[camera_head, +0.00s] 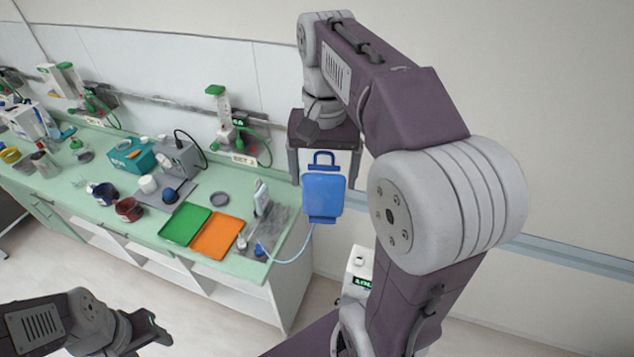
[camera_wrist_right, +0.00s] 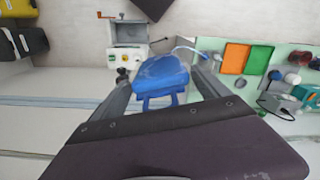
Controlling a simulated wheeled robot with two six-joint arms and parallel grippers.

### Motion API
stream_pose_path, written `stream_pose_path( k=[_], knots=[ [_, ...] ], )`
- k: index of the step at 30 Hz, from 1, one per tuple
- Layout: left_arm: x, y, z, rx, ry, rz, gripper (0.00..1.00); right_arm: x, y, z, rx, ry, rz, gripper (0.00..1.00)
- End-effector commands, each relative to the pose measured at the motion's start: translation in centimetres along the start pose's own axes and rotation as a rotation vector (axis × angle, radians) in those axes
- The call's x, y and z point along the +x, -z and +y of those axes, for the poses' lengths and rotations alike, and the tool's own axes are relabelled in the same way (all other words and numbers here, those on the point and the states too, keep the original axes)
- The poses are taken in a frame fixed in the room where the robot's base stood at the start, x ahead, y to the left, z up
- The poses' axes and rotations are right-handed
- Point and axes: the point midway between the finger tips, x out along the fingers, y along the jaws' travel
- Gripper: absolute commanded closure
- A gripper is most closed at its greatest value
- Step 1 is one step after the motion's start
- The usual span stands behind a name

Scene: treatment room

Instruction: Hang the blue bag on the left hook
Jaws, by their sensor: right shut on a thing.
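The blue bag (camera_head: 322,196) hangs upright in the air beyond the counter's right end, with its loop handle at the top. My right gripper (camera_head: 322,168) is shut on the bag, with a finger at each side; the exact contact is hard to see. In the right wrist view the bag (camera_wrist_right: 160,77) lies between the fingers, handle towards the palm. A pale blue tube (camera_head: 291,259) runs from the bag's bottom to the counter. My left gripper (camera_head: 158,329) is low at the left, away from the bag; its jaw opening is unclear. I cannot make out the left hook.
The green counter (camera_head: 75,185) holds a green tray (camera_head: 186,224), an orange tray (camera_head: 217,236), dark cups and devices. A white device (camera_head: 357,267) stands below and right of the bag. A rail (camera_head: 575,256) runs along the right wall. The wall behind the bag is bare.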

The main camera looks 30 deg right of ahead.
Motion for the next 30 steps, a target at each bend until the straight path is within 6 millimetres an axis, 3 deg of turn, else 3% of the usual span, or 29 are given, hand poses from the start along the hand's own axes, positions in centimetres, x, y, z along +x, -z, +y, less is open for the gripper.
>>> stream_pose_path(
  k=[8, 30],
  knots=[
    [-0.1, 0.0, 0.0, 0.000, 0.000, 0.000, 0.46, 0.0, 0.5, 0.1, 0.000, 0.000, 0.001, 0.87],
    [-1.3, 0.1, 0.0, 0.000, 0.000, 0.000, 0.46, 0.4, 5.5, 1.4, 0.000, 0.001, 0.002, 0.87]
  ],
)
